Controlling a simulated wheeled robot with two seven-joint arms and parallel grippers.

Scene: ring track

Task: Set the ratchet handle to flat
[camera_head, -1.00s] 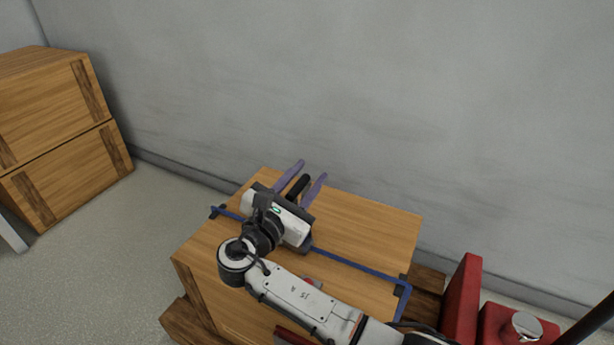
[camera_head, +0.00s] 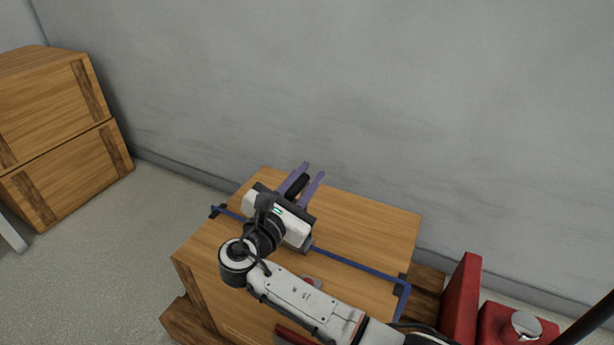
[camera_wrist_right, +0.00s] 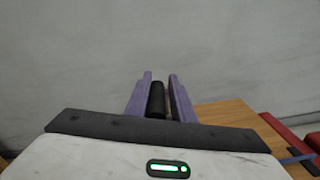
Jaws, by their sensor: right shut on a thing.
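The ratchet handle has a black grip (camera_head: 299,184), which stands up above the wooden crate's top between the purple fingers of my right gripper (camera_head: 306,175). In the right wrist view the black grip (camera_wrist_right: 157,99) lies between the two fingers (camera_wrist_right: 160,90), which are shut on it. A blue strap (camera_head: 360,264) runs across the crate top. The ratchet's body is mostly hidden behind my gripper and wrist. My left gripper is not in view.
The strapped wooden crate (camera_head: 385,233) sits near a grey wall (camera_head: 400,100). Two stacked wooden crates (camera_head: 60,130) stand at the far left. Red parts (camera_head: 464,300) are at the lower right. The floor between the crates is clear.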

